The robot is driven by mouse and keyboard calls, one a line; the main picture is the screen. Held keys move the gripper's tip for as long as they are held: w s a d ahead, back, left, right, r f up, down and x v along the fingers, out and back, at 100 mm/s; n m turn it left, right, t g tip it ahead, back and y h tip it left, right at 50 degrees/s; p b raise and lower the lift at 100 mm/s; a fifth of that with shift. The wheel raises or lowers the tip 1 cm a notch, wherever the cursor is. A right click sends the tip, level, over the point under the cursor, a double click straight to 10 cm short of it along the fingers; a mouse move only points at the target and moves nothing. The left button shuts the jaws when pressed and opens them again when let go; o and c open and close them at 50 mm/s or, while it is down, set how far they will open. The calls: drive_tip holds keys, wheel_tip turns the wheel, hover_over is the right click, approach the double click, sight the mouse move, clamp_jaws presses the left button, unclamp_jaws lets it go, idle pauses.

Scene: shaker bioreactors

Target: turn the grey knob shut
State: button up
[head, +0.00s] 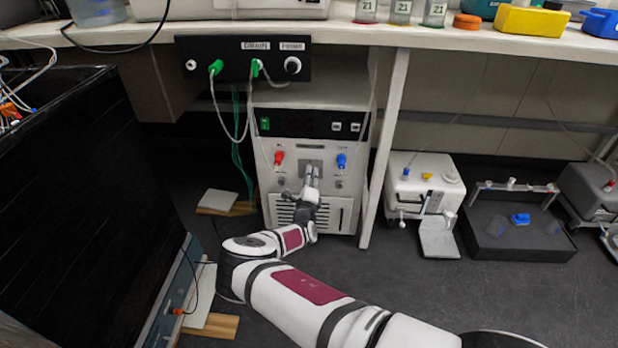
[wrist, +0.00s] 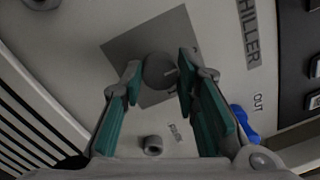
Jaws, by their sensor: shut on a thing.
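The grey knob (wrist: 160,70) sits on a dark grey square plate (wrist: 120,50) on the white chiller's front in the wrist view. In the head view the chiller (head: 350,210) stands under the bench, and my gripper (head: 311,172) reaches its front between the red and blue valves. The knob is hard to make out there behind the fingers. In the wrist view my gripper (wrist: 160,73) has its teal-padded fingers on either side of the knob, shut on it. A small pale mark shows on the knob's face.
A blue valve (head: 341,160) is right of my gripper and a red valve (head: 279,157) left of it. A small grey port (wrist: 152,145) is close by in the wrist view. The bench leg (head: 385,150) stands just right of the chiller. A black panel (head: 90,190) stands left.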

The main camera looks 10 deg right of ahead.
clamp_jaws()
drive_tip(key=o, duration=1.2)
unclamp_jaws()
drive_tip(key=shift+c, duration=0.2)
drive_tip(key=v, duration=1.2)
